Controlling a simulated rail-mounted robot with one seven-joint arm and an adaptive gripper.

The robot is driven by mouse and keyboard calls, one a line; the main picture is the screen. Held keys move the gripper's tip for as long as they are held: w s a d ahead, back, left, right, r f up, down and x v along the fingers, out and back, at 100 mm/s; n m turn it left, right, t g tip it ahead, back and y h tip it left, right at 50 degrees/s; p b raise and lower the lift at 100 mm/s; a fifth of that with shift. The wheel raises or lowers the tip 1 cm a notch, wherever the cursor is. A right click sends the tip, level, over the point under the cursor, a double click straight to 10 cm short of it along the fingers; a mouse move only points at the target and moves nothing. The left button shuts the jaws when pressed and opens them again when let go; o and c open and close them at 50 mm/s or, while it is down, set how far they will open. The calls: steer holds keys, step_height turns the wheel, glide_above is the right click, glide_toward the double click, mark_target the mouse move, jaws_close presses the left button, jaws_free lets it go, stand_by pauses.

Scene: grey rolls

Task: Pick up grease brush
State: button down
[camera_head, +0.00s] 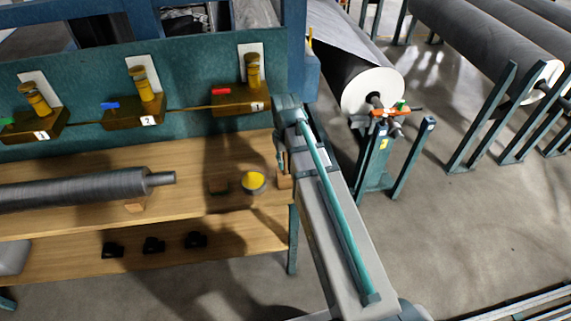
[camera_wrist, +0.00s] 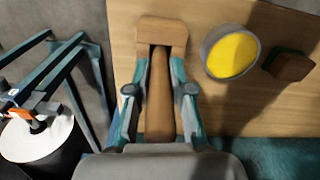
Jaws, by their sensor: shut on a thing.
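The grease brush (camera_wrist: 161,35) is wooden, with a broad block-like head and a round handle. In the wrist view its handle runs between the two fingers of my gripper (camera_wrist: 160,92), which is shut on it. The head sticks out beyond the fingertips, over the wooden shelf. In the head view a bit of the brush (camera_head: 285,180) shows at the right end of the shelf, below my gripper (camera_head: 281,150); my arm hides the rest. I cannot tell whether the brush still touches the shelf.
A round tin of yellow grease (camera_head: 254,181) stands close to the brush, with a small brown block (camera_head: 219,187) beyond it. A grey roller (camera_head: 80,188) lies on the wooden shelf (camera_head: 210,150) at left. Numbered brown boxes (camera_head: 240,98) line the teal panel behind. A large roll (camera_head: 372,90) stands right.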

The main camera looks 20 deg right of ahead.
steer(key=shift+r, duration=0.2)
steer(key=shift+r+b, duration=1.05)
steer(key=shift+r, duration=3.75)
